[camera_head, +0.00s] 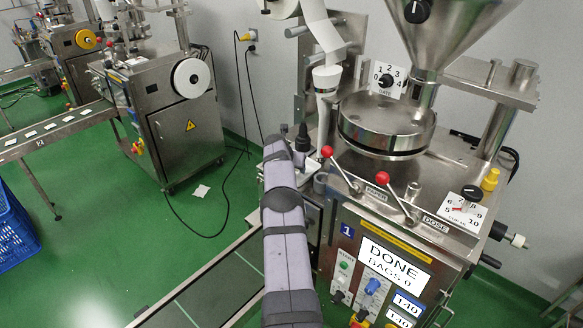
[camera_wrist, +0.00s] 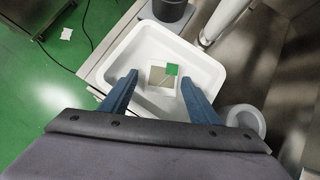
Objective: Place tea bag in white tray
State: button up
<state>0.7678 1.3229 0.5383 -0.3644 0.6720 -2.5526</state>
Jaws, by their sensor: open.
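The white tray (camera_wrist: 105,72) is below my gripper in the wrist view. A pale square tea bag (camera_wrist: 158,79) with a green tag (camera_wrist: 172,69) lies on its floor, near the middle. My gripper (camera_wrist: 159,79) is open, with its two blue fingers apart and pointing down over the tray, one on each side of the tea bag. Nothing is held between them. I cannot tell the exact height of the fingertips above the tray floor. In the head view my arm hides the gripper and most of the tray area.
A small white packet (camera_head: 201,190) lies on the green floor.

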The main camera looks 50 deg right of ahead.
jog(key=shift+r, duration=0.2)
jog(key=shift+s+a+r, duration=0.1)
jog(key=shift+a+r, duration=0.1)
jog(key=shift+r, duration=0.2)
jog(key=b+v, duration=0.3)
jog(key=v, duration=0.8)
jog(key=shift+b, duration=0.4)
jog(key=shift+s+a, duration=0.1)
jog(key=s+a+f+m+y, duration=0.2)
jog(key=a+m, duration=0.4)
jog(key=a, duration=1)
jog(key=s+a+f+m+y, duration=0.1)
jog(key=s+a+m+y, duration=0.35)
jog(key=a, duration=1.05)
jog(key=s+a+f+m+g, duration=0.1)
jog(key=s+a+f+m, duration=0.1)
jog(key=s+a+m, duration=0.4)
jog(key=s+a+f+m+g, duration=0.2)
jog(key=s+a+m, duration=0.4)
jog(key=s+a, duration=0.5)
jog(key=shift+s+a+f, duration=0.4)
jog(key=shift+s+f, duration=0.1)
jog(key=shift+f, duration=0.1)
